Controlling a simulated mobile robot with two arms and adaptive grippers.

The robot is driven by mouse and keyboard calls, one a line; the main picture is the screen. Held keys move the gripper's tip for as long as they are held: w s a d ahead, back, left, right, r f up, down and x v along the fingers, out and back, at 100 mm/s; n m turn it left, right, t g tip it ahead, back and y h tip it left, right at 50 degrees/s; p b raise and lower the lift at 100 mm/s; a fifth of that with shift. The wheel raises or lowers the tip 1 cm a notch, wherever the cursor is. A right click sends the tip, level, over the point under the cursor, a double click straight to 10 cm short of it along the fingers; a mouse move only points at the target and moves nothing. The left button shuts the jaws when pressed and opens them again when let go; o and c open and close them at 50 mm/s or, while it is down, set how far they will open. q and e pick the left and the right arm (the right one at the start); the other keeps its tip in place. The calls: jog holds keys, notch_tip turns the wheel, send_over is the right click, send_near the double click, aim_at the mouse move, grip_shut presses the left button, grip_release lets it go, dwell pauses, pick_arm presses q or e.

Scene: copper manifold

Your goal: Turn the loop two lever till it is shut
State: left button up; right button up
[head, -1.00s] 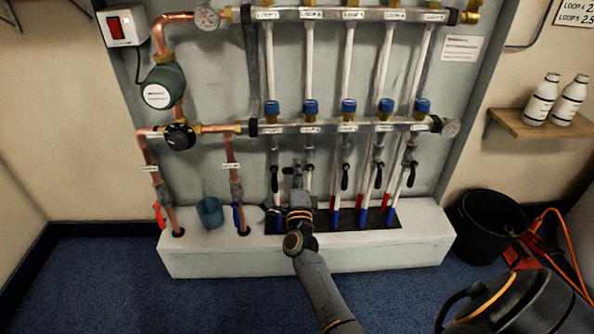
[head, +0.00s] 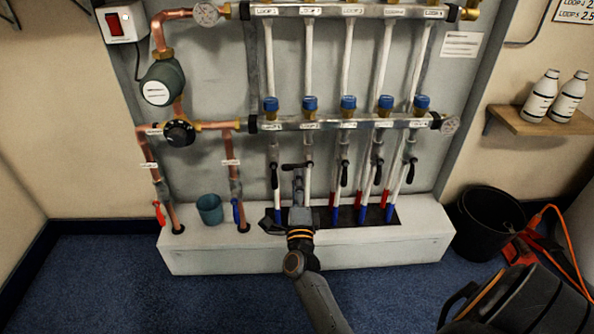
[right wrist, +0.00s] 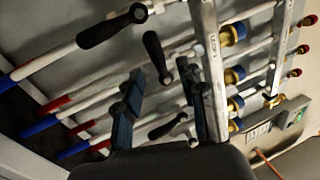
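The loop two lever (head: 294,167) is a black handle on the second pipe of the lower manifold bar. It lies crosswise to its pipe, pointing left, while the neighbouring levers hang along their pipes. In the right wrist view the loop two lever (right wrist: 155,57) lies across its pipe just beyond the fingertips. My right gripper (head: 298,183) is just below the lever in the head view. In the right wrist view its two fingers (right wrist: 163,92) are spread apart with nothing held between them. My left gripper is not in view.
The loop one lever (head: 274,175) and loop three lever (head: 344,174) hang close on either side. A teal cup (head: 210,210) stands on the white plinth (head: 210,258). A black bucket (head: 490,225) stands on the floor at the right.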

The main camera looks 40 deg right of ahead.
jog(key=v, duration=0.6)
jog(key=shift+s+a, duration=0.1)
jog(key=shift+s, duration=0.05)
